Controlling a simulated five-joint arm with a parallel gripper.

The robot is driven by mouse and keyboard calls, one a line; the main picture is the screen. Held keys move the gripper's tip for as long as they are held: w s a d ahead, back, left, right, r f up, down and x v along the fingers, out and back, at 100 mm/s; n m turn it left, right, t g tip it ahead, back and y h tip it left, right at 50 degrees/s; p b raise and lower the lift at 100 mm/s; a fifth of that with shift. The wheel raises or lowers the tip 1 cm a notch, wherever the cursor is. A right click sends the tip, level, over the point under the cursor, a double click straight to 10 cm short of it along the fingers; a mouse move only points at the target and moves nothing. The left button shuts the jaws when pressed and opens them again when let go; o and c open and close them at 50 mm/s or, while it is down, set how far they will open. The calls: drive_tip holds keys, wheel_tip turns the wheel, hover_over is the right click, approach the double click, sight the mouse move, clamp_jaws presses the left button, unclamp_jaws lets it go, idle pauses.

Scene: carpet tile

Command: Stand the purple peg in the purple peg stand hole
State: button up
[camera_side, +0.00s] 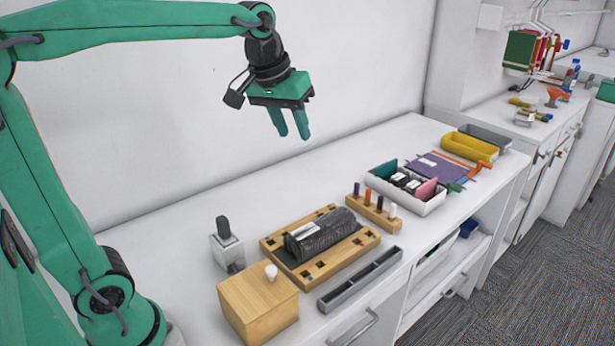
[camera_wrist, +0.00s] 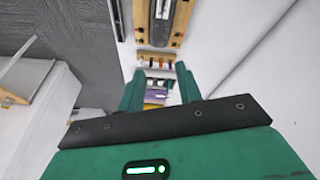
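A purple peg (camera_side: 357,188) stands upright at the left end of a small wooden rack (camera_side: 372,215), beside orange, black and white pegs. The rack's row also shows small in the wrist view. A wooden board (camera_side: 268,248) with dark square holes lies in front of the rack, with a dark grey ribbed object (camera_side: 322,236) on its middle. Small coloured marks sit near some holes; I cannot tell which hole is purple. My gripper (camera_side: 293,136) hangs high above the counter, behind the board and rack in the side view. It is open and empty, its fingers apart in the wrist view (camera_wrist: 160,88).
A wooden block (camera_side: 258,305) with a white knob, a grey slotted tray (camera_side: 360,280) and a grey-and-white device (camera_side: 226,252) surround the board. A white bin (camera_side: 412,200) and a yellow tray (camera_side: 470,146) stand farther right. The counter's back strip is clear.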

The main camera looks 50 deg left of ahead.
drive_tip(key=s+f+m, duration=0.2)
drive_tip(key=s+f, duration=0.2)
drive_tip(key=s, duration=0.4)
drive_tip(key=s+d+f+m+t, duration=0.1)
drive_tip(key=s+f, duration=0.3)
drive_tip(key=s, duration=0.4)
drive_tip(key=shift+d+m+t, duration=0.25)
drive_tip(key=shift+m+t, duration=0.05)
drive_tip(key=shift+m, duration=0.2)
